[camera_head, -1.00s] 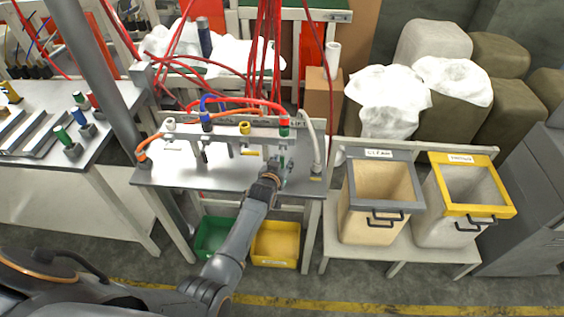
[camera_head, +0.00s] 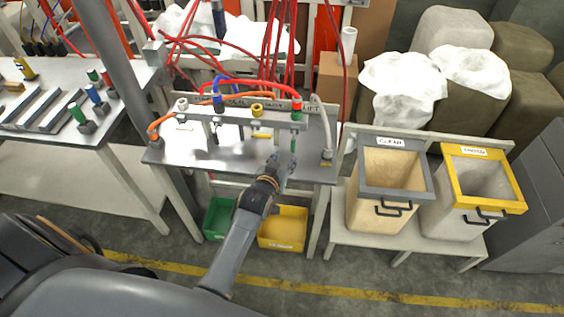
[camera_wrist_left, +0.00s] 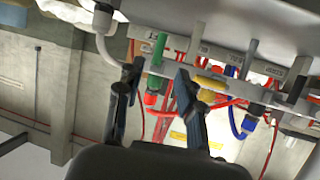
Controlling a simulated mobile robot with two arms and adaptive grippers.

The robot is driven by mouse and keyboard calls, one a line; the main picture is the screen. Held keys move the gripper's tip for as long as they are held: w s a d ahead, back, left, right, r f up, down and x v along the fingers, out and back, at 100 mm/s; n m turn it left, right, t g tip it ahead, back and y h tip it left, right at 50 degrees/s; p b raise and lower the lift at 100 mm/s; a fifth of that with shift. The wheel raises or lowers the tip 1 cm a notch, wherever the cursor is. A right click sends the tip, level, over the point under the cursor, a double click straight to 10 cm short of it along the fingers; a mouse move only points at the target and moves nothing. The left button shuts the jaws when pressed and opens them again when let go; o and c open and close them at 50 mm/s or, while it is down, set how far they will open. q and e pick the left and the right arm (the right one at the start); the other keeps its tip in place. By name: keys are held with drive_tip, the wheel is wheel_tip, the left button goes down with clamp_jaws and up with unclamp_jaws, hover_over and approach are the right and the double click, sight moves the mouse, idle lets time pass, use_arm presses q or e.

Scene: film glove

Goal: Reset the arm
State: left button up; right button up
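My left gripper (camera_head: 279,164) is over the front right part of the grey metal workbench (camera_head: 222,160), in front of a rail of hanging coloured fittings. In the left wrist view its two fingers (camera_wrist_left: 158,76) are apart and nothing is between them up close. A green fitting with a red collar (camera_wrist_left: 155,78) shows beyond the fingers, apart from them. In the head view the same fitting (camera_head: 296,104) hangs at the rail's right end, behind the gripper. My right gripper is not in view.
Blue, white and yellow fittings and hoses hang along the rail (camera_head: 240,115). Green (camera_head: 218,218) and yellow (camera_head: 283,228) bins stand under the bench. Two bins, grey-rimmed (camera_head: 424,175) and yellow-rimmed (camera_head: 454,180), stand right. A side table (camera_head: 60,150) with tools is at left.

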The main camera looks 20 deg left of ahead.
use_arm(q)
drive_tip(key=shift+s+r, duration=0.25)
drive_tip(key=shift+s, duration=0.3)
drive_tip(key=s+d+f+m+g+h+b, duration=0.1)
drive_tip(key=s+f+g, duration=0.1)
drive_tip(key=s+f, duration=0.7)
drive_tip(key=s+d+f+g+b, duration=0.15)
drive_tip(key=s+f, duration=0.25)
drive_tip(key=f, duration=0.8)
drive_tip(key=s+d+f+m+g+h+b, duration=0.1)
drive_tip(key=s+f+g, duration=0.2)
drive_tip(key=s+f, duration=0.6)
drive_tip(key=s+a+f+g, duration=0.1)
drive_tip(key=s+f+g, duration=0.1)
drive_tip(key=s+f, duration=0.3)
drive_tip(key=s+a+f+g+b, duration=0.1)
drive_tip(key=s+f, duration=0.5)
drive_tip(key=s, duration=0.6)
drive_tip(key=s+a+f+m+g+b, duration=0.1)
drive_tip(key=s+a+f+g, duration=0.1)
drive_tip(key=s+f, duration=0.3)
drive_tip(key=s+g, duration=0.1)
drive_tip(key=s, duration=0.3)
drive_tip(key=shift+s+f+y, duration=0.25)
drive_tip(key=shift+f+y, duration=0.1)
drive_tip(key=shift+y, duration=0.05)
drive_tip(key=shift+w, duration=0.1)
